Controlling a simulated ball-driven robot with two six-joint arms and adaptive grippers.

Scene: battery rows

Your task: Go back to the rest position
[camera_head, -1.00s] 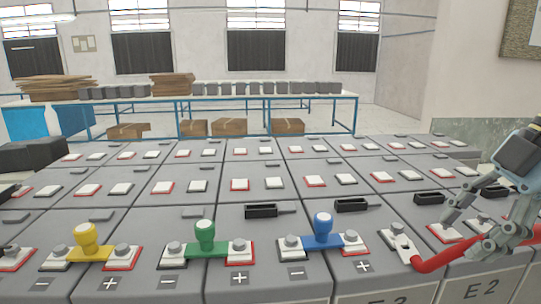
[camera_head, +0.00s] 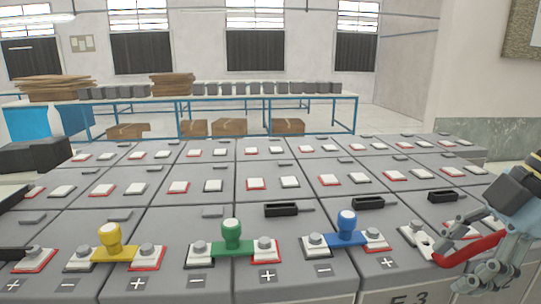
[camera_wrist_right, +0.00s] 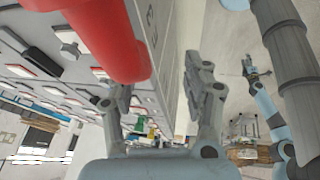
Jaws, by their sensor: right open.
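My right gripper (camera_head: 466,258) is at the right edge of the head view, low beside a red-handled tool (camera_head: 470,250) with a pale head on a battery terminal. In the right wrist view, the fingers of the right gripper (camera_wrist_right: 160,95) are spread with nothing between them. The red handle (camera_wrist_right: 110,40) passes close by, outside the fingers. A small grey gripper-like end, seemingly my left gripper (camera_wrist_right: 250,70), shows far off in that view; its jaws are too small to read. The left gripper does not show in the head view.
Rows of grey batteries (camera_head: 180,275) fill the front. Yellow (camera_head: 110,240), green (camera_head: 231,236) and blue (camera_head: 346,229) knobbed connectors stand across terminals. Several black holders (camera_head: 283,210) lie behind.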

